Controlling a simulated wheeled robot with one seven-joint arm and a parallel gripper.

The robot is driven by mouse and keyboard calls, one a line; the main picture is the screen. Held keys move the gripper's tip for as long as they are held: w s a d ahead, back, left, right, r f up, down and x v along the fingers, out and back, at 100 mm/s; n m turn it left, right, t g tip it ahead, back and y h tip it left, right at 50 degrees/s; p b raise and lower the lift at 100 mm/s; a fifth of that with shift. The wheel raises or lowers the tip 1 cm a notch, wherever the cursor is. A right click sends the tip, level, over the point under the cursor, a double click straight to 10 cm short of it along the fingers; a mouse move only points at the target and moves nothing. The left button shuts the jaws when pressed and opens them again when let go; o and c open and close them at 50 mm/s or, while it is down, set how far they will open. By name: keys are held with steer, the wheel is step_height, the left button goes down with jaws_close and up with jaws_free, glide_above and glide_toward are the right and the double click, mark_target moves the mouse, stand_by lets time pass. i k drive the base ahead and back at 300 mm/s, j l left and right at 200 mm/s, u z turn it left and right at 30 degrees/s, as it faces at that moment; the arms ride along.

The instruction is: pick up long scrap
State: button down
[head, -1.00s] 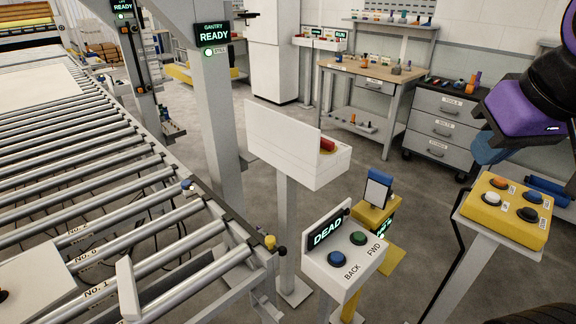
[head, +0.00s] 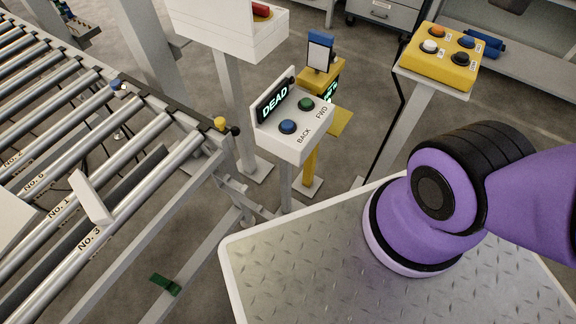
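Nothing in view can be told for sure as the long scrap. A pale, narrow, elongated piece (head: 92,197) sits on the roller conveyor (head: 120,145) at the left, set at an angle across the rollers. A small dark green piece (head: 166,284) lies low by the conveyor's frame, near the floor. My purple arm reaches in from the right over my metal base plate. My gripper is out of view, so its fingers and anything in them are hidden.
A control post with a DEAD sign (head: 275,97) and blue and green buttons stands beyond my base. A yellow button box (head: 437,58) on a post stands at the upper right. A white box (head: 228,32) stands on a post behind. Grey floor shows between the posts.

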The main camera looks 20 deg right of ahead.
mark_target(95, 208)
steer(key=u, duration=1.45)
